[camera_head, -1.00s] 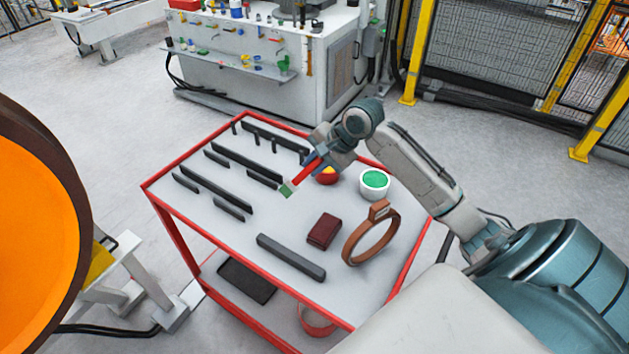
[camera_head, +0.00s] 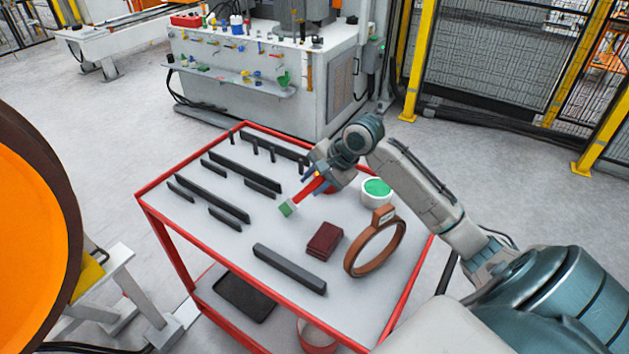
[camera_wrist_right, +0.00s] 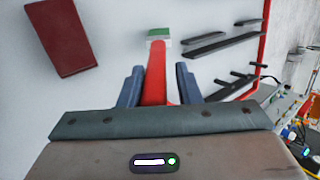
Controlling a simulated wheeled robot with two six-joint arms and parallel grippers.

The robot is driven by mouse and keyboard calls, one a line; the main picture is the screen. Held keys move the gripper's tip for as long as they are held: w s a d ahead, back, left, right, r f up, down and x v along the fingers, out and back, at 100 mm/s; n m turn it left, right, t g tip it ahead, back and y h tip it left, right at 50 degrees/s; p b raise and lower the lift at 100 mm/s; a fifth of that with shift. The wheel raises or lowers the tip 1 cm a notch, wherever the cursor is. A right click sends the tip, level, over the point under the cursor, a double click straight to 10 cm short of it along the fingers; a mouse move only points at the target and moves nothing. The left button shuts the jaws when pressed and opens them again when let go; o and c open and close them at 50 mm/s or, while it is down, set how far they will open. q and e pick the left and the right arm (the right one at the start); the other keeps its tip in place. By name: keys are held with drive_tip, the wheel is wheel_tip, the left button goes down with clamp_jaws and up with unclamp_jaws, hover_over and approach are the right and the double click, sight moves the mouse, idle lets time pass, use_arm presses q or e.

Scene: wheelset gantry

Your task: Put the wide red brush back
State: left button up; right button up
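The wide red brush has a red handle and a green head with a pale band (camera_head: 288,208); it also shows in the right wrist view (camera_wrist_right: 155,75). My right gripper (camera_head: 318,176) holds the brush by its handle, with the head pointing down-left in the head view. In the right wrist view the two blue fingers (camera_wrist_right: 160,88) stand on either side of the handle. The brush is over the table (camera_head: 215,240); I cannot tell whether its head touches the surface. The left gripper is out of view.
Black rails (camera_head: 245,170) stand on the left of the red-edged table. A dark grey bar (camera_head: 290,268), a dark red block (camera_head: 325,240), a brown ring (camera_head: 375,250) and a white pot with green contents (camera_head: 376,190) are nearer. A red round container is mostly hidden behind my gripper.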

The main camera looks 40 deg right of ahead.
drive_tip(key=shift+o, duration=0.7)
drive_tip(key=shift+r, duration=0.2)
drive_tip(key=b+v, duration=0.2)
drive_tip(key=v, duration=0.9)
drive_tip(key=shift+s+r, duration=0.2)
drive_tip(key=shift+r, duration=0.15)
drive_tip(key=shift+d, duration=0.15)
